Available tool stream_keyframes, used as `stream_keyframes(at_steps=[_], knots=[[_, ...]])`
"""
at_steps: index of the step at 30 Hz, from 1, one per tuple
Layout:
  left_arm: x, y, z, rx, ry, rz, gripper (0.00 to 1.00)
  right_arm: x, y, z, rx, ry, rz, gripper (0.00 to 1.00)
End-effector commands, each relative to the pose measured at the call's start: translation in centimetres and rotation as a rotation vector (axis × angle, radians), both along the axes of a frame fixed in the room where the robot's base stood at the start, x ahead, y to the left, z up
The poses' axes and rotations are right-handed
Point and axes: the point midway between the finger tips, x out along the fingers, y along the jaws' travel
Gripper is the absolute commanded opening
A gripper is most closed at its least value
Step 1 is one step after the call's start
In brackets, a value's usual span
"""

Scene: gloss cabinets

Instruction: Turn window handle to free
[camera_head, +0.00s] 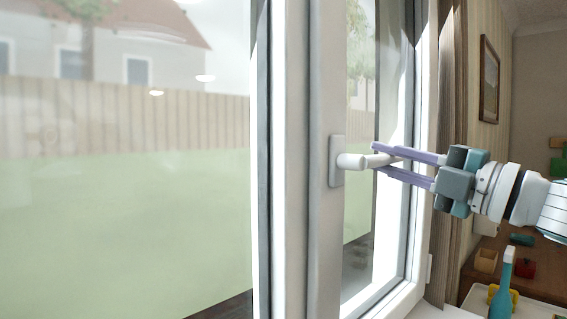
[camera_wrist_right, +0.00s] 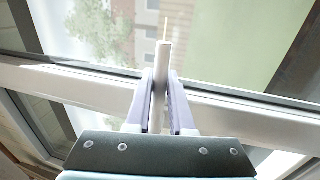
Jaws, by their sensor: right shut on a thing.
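The white window handle (camera_head: 352,161) sits on an upright plate on the window frame (camera_head: 318,230) in the head view. Its lever points to the right, roughly horizontal. My right gripper (camera_head: 376,160) comes in from the right, with its two purple fingers one above the other around the lever's free end. In the right wrist view, the handle lever (camera_wrist_right: 162,75) stands between the two fingers (camera_wrist_right: 162,95), and the gripper is shut on it. My left gripper is not in view.
A framed picture (camera_head: 489,80) hangs on the wall at the right. A curtain (camera_head: 454,90) hangs beside the window. Below my right arm are a small wooden box (camera_head: 486,261) and a teal-handled object (camera_head: 503,285). The large glass pane (camera_head: 130,200) fills the left.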

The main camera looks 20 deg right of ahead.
Motion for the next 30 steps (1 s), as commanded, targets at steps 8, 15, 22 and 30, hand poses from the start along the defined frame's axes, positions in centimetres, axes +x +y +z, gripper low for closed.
stream_keyframes(at_steps=[8,15,22,30], knots=[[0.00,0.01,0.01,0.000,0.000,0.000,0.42,-0.02,0.10,0.26,-0.008,-0.007,0.003,0.00],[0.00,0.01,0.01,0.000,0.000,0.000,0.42,-0.02,0.08,0.25,-0.006,-0.006,0.003,0.35],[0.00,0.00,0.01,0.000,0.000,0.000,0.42,-0.01,0.05,0.14,-0.005,-0.004,0.002,0.51],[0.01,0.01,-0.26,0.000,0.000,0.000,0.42,-0.46,-0.17,-0.17,-0.004,-0.001,0.000,0.51]])
